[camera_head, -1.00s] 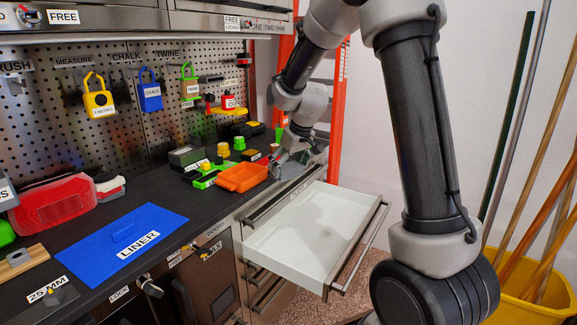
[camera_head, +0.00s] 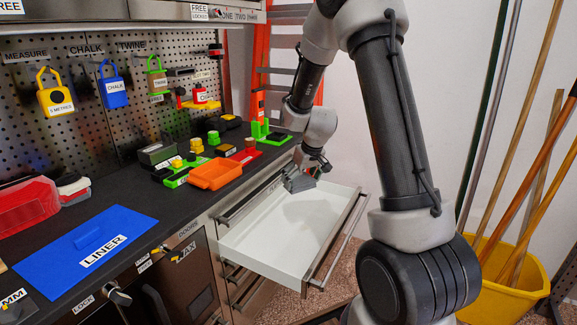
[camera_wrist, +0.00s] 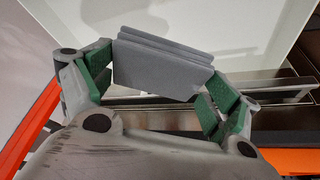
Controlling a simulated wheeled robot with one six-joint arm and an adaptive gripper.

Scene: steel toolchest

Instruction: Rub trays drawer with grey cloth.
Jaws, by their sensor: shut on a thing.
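The open drawer (camera_head: 287,245) juts out from the chest with a white, empty-looking floor; part of it is hidden behind my arm and gripper. It also shows in the wrist view as a pale surface (camera_wrist: 262,25). My gripper (camera_head: 300,183) is over the drawer's far end. It is shut on the folded grey cloth (camera_wrist: 162,68), which sits between the green finger pads in the wrist view. I cannot tell whether the cloth touches the drawer floor.
An orange tray (camera_head: 215,174) and several small items stand on the dark worktop left of the drawer. A blue liner lid (camera_head: 75,262) lies nearer. An orange ladder (camera_head: 262,70) stands behind. A yellow bucket (camera_head: 515,275) with poles is at right.

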